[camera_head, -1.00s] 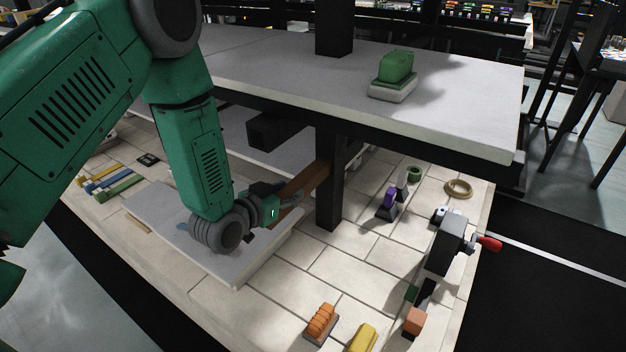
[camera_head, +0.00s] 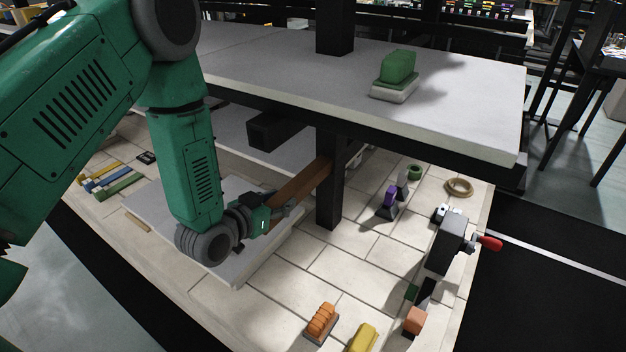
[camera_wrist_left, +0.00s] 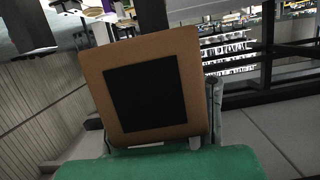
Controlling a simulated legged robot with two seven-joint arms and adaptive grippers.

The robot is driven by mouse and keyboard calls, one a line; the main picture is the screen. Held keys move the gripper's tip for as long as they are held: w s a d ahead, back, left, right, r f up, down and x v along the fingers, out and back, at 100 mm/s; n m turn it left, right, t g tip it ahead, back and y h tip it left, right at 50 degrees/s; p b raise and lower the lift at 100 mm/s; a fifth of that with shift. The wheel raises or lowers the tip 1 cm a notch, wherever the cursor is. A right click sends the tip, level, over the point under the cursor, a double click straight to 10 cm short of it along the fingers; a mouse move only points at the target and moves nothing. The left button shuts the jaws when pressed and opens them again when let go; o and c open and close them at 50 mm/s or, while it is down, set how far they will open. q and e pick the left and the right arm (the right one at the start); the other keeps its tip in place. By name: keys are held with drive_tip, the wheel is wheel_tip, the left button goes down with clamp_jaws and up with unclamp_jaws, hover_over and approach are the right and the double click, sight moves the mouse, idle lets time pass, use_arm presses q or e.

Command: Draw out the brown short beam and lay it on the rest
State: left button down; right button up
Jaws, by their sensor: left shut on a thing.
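The brown short beam (camera_head: 303,182) slants from my left gripper up to the right, toward the black post under the upper shelf. My left gripper (camera_head: 280,207) is shut on the beam's near end, above the grey slab. In the left wrist view, the beam's square end (camera_wrist_left: 195,95) faces the camera, a brown rim around a dark middle, with the gripper at its lower edge. I cannot tell for certain which thing is the rest. My right gripper is not in view.
The black post (camera_head: 329,205) stands close to the beam. A black hollow stub (camera_head: 265,133) hangs under the upper shelf (camera_head: 470,100). A grey slab (camera_head: 235,275) lies below my arm. A dark clamp with a red handle (camera_head: 490,243) stands at right.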

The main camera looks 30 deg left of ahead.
use_arm(q)
drive_tip(key=shift+s+f, duration=0.75)
drive_tip(key=shift+s, duration=0.25)
drive_tip(key=shift+v, duration=1)
drive_tip(key=shift+s+a+f, duration=0.1)
drive_tip(key=shift+s+a, duration=0.05)
drive_tip(key=shift+a, duration=0.1)
drive_tip(key=shift+s+d+f, duration=0.1)
drive_tip(key=shift+s, duration=0.8)
drive_tip(key=shift+s+a+p, duration=0.3)
drive_tip(key=shift+s, duration=0.3)
drive_tip(key=shift+w+r, duration=0.1)
drive_tip(key=shift+r, duration=0.2)
